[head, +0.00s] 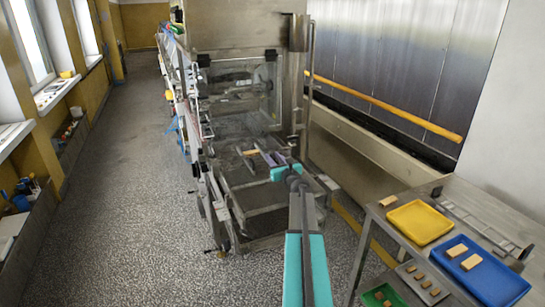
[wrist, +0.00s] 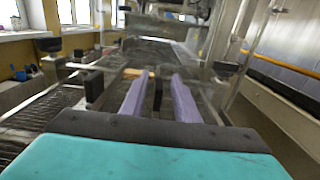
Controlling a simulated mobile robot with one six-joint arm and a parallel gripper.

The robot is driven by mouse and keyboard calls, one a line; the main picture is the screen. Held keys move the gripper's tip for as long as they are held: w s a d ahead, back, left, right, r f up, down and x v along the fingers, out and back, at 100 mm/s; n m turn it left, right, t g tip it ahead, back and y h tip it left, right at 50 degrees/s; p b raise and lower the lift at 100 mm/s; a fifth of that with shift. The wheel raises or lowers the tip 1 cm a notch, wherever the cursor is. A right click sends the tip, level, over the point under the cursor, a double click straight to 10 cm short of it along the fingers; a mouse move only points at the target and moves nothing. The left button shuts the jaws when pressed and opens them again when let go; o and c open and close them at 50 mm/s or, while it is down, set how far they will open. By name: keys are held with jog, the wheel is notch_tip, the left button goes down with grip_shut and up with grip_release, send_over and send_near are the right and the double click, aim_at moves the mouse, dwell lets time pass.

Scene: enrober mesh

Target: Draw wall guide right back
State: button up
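My gripper (wrist: 157,80) reaches over the mesh belt bed of the enrober (head: 253,190), its two purple fingers pointing away from the wrist. The fingers are apart, with a visible gap between them. A narrow dark upright part (wrist: 157,93) shows in that gap; I cannot tell whether it touches either finger. In the head view the gripper (head: 268,157) is small and partly hidden by its turquoise wrist. A black block (wrist: 94,88) stands left of the fingers and a dark knob (wrist: 225,70) stands to their right. I cannot clearly tell which part is the wall guide.
A small tan piece (head: 250,152) lies by the fingers. The enrober's clear panel (head: 240,90) and metal housing (head: 232,25) rise behind. The left floor is clear.

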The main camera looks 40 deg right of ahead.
jog(key=shift+w+d, duration=0.2)
jog(key=shift+w, duration=0.35)
grip_shut()
